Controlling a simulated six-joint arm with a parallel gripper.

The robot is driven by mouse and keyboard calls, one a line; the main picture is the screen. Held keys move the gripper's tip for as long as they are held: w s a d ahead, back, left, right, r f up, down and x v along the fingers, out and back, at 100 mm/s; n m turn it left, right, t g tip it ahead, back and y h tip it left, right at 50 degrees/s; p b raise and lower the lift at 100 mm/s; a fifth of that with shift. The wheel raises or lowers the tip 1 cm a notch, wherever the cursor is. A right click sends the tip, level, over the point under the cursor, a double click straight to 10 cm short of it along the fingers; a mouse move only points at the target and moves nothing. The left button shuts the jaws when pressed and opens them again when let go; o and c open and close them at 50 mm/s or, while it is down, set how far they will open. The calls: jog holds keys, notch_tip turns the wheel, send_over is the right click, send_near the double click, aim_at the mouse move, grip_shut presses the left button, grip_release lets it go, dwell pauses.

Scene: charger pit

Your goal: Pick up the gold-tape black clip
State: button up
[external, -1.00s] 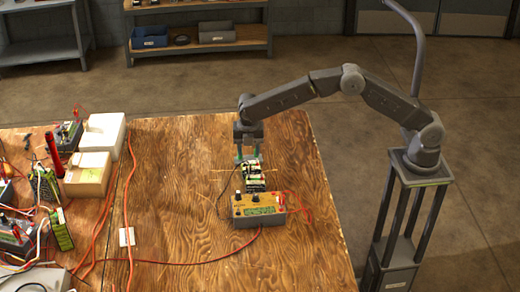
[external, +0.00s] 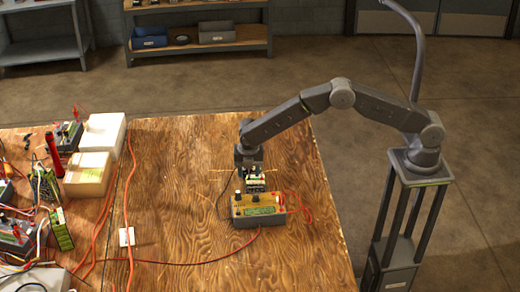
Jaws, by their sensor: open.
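I cannot make out gold tape on any clip at this size, so the gold-tape black clip is not clearly identified. My gripper (external: 249,170) points down over the far end of a small battery pack (external: 256,184) with pale and dark bands. Its fingers are low, partly hidden by the pack, and I cannot tell if they touch it. A thin yellow stick or lead (external: 222,170) runs crosswise beside the fingers. A black lead (external: 219,186) curves down from there to the left of the yellow-faced charger box (external: 259,211), just in front of the pack.
Red leads (external: 300,205) loop right of the charger, and a red cable crosses the wooden table (external: 185,190). The left side is crowded with pale boxes (external: 87,175), a red cylinder (external: 55,150), green packs and wires. A white square (external: 126,237) lies front left. The table's middle is mostly clear.

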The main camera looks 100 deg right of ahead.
jog(key=c, duration=0.8)
jog(key=shift+r, duration=0.1)
jog(key=shift+r, duration=0.55)
notch_tip(320, 180, up, 3)
jog(key=shift+f, duration=0.1)
jog(key=s+a+r, duration=0.1)
jog(key=a+r, duration=0.1)
jog(key=a, duration=0.1)
jog(key=s+a+r, duration=0.1)
jog(key=a+r, duration=0.1)
jog(key=a, duration=0.2)
jog(key=s+a+r, duration=0.2)
jog(key=a+r, duration=0.1)
jog(key=a, duration=0.1)
